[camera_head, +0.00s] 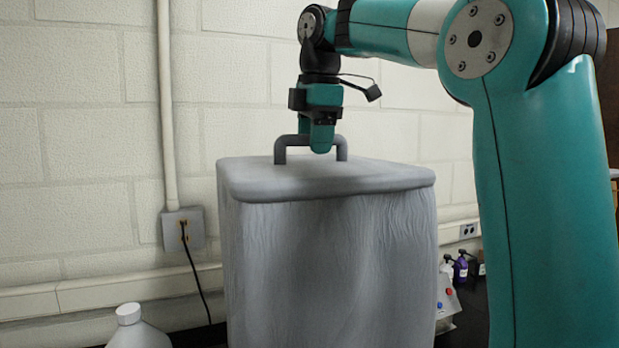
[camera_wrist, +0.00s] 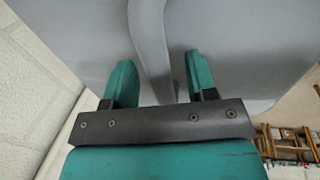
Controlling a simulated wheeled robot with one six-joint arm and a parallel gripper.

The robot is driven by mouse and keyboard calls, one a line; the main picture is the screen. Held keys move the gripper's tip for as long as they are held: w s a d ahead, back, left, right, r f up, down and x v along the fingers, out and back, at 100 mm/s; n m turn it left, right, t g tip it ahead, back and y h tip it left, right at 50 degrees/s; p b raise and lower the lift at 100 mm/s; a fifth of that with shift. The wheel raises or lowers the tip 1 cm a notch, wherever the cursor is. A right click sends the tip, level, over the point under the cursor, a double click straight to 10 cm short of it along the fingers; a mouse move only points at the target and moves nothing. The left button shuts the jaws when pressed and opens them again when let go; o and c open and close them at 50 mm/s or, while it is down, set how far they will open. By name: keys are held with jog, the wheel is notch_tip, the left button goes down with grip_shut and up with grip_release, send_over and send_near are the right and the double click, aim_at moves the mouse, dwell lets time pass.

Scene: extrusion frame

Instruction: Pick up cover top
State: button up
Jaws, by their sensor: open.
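The cover top (camera_head: 325,178) is a grey slab with an arched grey handle (camera_head: 342,148). It sits flat on a tall grey container. My gripper (camera_head: 321,150) points down at the handle from above, in front of part of its bar. In the wrist view, the two teal fingers of my gripper (camera_wrist: 160,82) stand apart, one on each side of the handle bar (camera_wrist: 150,45). Gaps show between the bar and both fingers. The cover's grey surface (camera_wrist: 85,30) fills most of that view behind the fingers.
The grey container (camera_head: 330,270) stands near a white block wall (camera_head: 70,130). A pipe and outlet box (camera_head: 183,229) with a black cord are on the wall at left. A white bottle (camera_head: 137,330) is at lower left. Small bottles (camera_head: 461,267) stand at right behind the container.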

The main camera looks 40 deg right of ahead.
grip_shut()
dwell(0.3)
notch_tip(320, 180, up, 20)
jog(key=p, duration=1.1)
jog(key=c, duration=0.8)
grip_release()
grip_shut()
